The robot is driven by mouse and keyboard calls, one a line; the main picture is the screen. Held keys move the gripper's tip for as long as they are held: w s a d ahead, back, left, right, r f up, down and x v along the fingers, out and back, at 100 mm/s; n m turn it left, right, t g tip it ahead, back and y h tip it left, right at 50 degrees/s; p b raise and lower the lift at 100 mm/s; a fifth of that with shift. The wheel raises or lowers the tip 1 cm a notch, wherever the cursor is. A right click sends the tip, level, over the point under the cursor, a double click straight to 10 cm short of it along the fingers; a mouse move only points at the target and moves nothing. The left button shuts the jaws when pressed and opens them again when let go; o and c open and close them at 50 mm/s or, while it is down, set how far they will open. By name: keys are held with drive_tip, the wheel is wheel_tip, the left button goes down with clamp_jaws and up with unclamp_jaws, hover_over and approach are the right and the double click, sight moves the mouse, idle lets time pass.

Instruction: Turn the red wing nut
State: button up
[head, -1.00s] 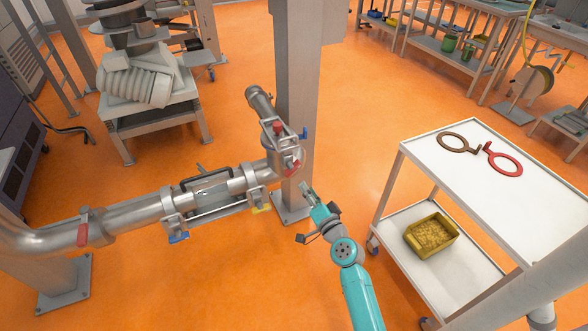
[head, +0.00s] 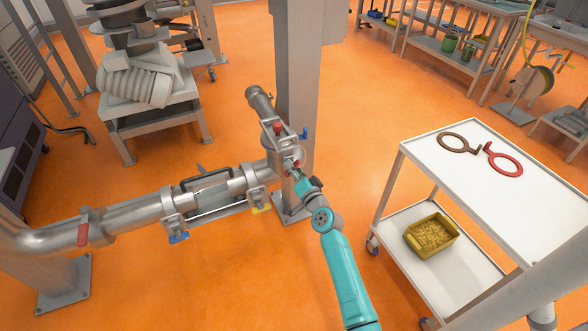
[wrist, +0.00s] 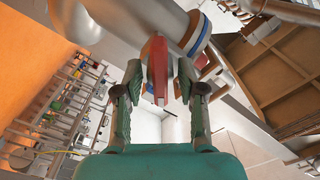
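The red wing nut (wrist: 156,68) stands between the two fingers of my gripper (wrist: 159,72) in the wrist view. The fingers are open, with a small gap showing on each side of the nut. Behind the nut is a metal pipe end with a blue ring (wrist: 199,36). In the head view my gripper (head: 296,173) is at the pipe joint by the grey column, and only a little of the red wing nut (head: 294,162) shows past it.
Another red handle (head: 83,235) sits on the pipe (head: 135,215) at the left, and a red knob (head: 278,127) is above the joint. The grey column (head: 298,90) stands close behind. A white cart (head: 455,190) with two ring tools is at the right.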

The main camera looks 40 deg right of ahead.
drive_tip(key=shift+w, duration=0.15)
drive_tip(key=shift+c, duration=0.2)
clamp_jaws()
drive_tip(key=shift+m, duration=0.4)
drive_tip(key=m, duration=0.3)
drive_tip(key=shift+m, duration=0.3)
drive_tip(key=shift+d+f+m, duration=0.1)
drive_tip(key=shift+f+m, duration=0.05)
drive_tip(key=shift+m, duration=1.65)
